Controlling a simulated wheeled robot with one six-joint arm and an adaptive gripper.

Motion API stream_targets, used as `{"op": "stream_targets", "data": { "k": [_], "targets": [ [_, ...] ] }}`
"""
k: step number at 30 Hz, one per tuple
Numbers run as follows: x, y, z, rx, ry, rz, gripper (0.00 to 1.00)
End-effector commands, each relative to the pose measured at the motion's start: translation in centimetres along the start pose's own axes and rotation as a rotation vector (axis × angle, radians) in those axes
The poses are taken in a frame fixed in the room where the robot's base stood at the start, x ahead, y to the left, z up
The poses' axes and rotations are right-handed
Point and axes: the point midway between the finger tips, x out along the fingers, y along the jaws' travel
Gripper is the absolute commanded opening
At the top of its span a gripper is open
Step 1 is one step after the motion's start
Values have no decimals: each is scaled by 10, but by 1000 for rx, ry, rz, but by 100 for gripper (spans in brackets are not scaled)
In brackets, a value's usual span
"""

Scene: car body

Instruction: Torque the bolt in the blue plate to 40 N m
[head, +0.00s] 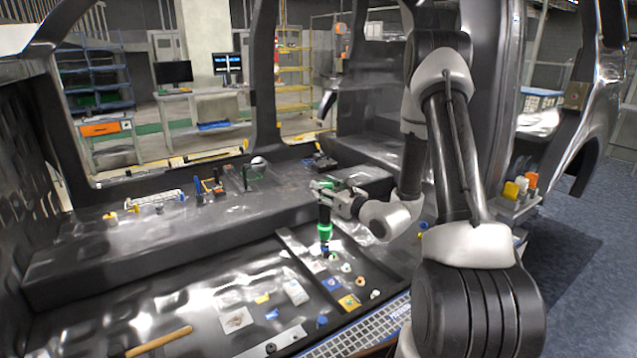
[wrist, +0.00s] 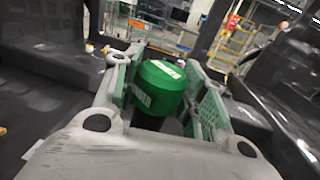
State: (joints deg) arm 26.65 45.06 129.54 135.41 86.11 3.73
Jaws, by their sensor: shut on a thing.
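My gripper (head: 328,190) is shut on an upright green and black tool (head: 325,231). In the wrist view the tool's green head (wrist: 162,85) sits between the two green-padded fingers. In the head view the tool's lower end is over the car floor, close to a small blue patch; I cannot tell whether it touches anything. A small blue plate (head: 331,284) lies on the floor nearer the camera, below the tool in the picture. The bolt is too small to make out.
Several small plates and caps lie around, including a yellow and blue plate (head: 349,302) and a pale plate (head: 296,291). A wooden-handled hammer (head: 160,341) lies at the lower left. A raised ledge (head: 160,235) with tools runs behind. Car pillars frame the opening.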

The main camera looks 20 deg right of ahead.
Motion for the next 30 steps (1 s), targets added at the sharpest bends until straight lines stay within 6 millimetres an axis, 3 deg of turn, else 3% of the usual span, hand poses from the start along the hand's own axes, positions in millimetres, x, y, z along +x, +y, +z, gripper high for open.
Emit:
{"op": "stream_targets", "data": {
  "k": [6,14,30],
  "targets": [
    [-2,-26,-35,2,-6,37,0],
    [-5,-44,-68,1,-6,116,0],
    [-6,-46,-108,1,-3,145,0]
  ]
}}
